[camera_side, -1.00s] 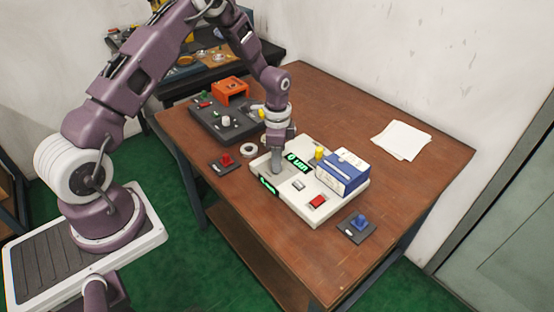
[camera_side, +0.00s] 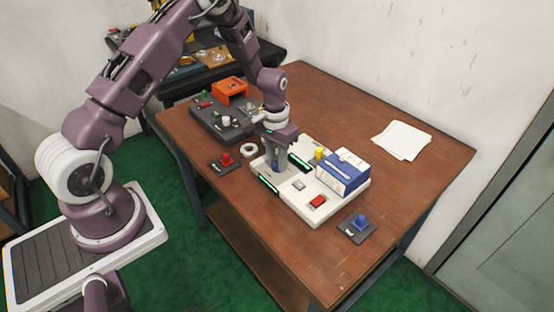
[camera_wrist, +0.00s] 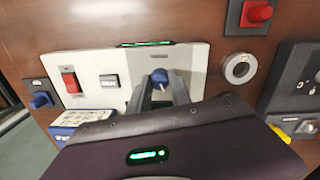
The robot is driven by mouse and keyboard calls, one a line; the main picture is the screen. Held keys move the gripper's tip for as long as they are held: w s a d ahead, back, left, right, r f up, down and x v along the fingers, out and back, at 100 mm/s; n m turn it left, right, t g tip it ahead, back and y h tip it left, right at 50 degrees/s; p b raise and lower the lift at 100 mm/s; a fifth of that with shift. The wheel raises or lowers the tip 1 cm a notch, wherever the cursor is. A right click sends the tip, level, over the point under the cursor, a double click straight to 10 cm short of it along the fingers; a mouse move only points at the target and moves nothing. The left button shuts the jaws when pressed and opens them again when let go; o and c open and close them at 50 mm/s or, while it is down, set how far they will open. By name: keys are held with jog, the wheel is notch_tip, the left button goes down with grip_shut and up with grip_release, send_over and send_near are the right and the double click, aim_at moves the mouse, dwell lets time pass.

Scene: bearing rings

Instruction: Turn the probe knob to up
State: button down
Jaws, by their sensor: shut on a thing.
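A white instrument panel (camera_side: 285,200) lies on the wooden table, with a blue knob (camera_wrist: 159,76) near one end of it. I take this to be the probe knob; its label is too small to read. My gripper (camera_side: 276,168) points down at the panel in the side view. In the wrist view its fingers (camera_wrist: 160,86) are shut on the blue knob. The fingers hide most of the knob in the side view, and its pointing direction is unclear.
The panel also bears a red switch (camera_side: 317,201), green-lit displays (camera_side: 268,184) and a blue-white box (camera_side: 343,172). Near it are a red knob plate (camera_side: 226,160), a blue knob plate (camera_side: 357,225), a ring (camera_side: 249,149) and a dark control box (camera_side: 215,122). The table's right side is mostly clear.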

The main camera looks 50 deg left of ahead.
aim_at(276, 163)
jog(key=shift+n, duration=2.3)
jog(key=c, duration=1.2)
grip_release()
notch_tip(276, 163, up, 7)
jog(key=shift+s+a+r, duration=0.1)
